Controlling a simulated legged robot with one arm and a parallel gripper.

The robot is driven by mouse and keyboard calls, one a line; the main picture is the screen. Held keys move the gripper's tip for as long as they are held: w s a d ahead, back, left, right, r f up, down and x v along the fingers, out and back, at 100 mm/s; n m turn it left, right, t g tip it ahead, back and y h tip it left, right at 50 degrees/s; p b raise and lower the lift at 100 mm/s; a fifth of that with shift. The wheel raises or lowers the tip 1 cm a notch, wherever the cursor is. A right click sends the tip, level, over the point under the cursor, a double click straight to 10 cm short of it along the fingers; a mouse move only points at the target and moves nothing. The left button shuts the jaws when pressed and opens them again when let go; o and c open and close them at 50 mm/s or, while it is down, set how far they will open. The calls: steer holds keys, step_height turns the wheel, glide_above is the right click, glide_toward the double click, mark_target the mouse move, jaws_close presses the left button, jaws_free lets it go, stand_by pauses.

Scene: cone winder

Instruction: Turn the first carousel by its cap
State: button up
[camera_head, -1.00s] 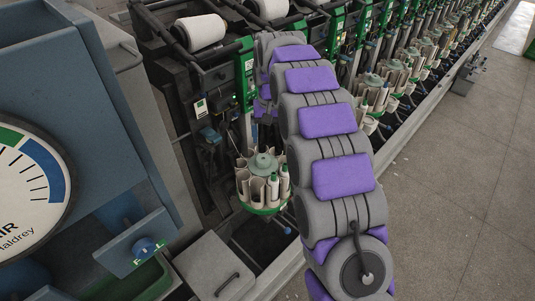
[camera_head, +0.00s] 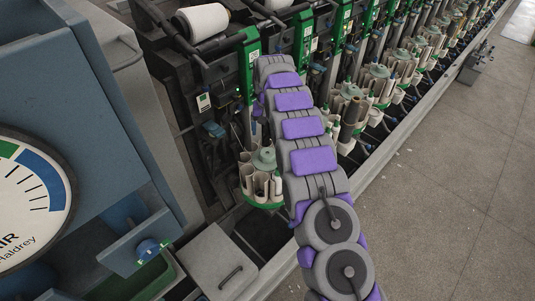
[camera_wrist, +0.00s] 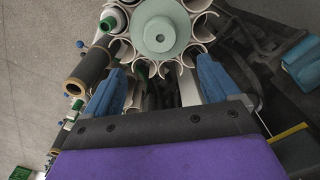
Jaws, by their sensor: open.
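The first carousel (camera_head: 262,186) is a ring of cream tubes on a green base, with a pale green cap (camera_head: 264,159) on top. It stands in front of the nearest winding unit. In the wrist view the round cap (camera_wrist: 158,36) is at the top middle, with the tubes (camera_wrist: 203,60) around it. My gripper (camera_wrist: 163,75) has two blue fingers spread apart, pointing toward the carousel. In the head view my arm hangs just right of the carousel and the fingers are hidden.
A row of similar carousels (camera_head: 350,104) runs along the machine to the upper right. A blue cabinet with a dial (camera_head: 32,192) stands at the left. A grey box (camera_head: 216,260) lies in front of the carousel. Open floor (camera_head: 450,190) is on the right.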

mark_target(267, 152)
step_height(267, 152, down, 14)
steer(key=shift+r+b, duration=0.15)
steer(key=shift+b, duration=0.7)
steer(key=shift+c, duration=0.2)
steer(key=c, duration=1.4)
steer(key=shift+c, duration=0.2)
steer(key=shift+a, duration=0.1)
steer(key=n+p, duration=0.2)
steer(key=n, duration=0.1)
steer(key=shift+r+n, duration=0.15)
steer(key=shift+n, duration=0.15)
steer(key=shift+n+p, duration=1.1)
steer(key=shift+n, duration=1.2)
steer(key=shift+w, duration=0.1)
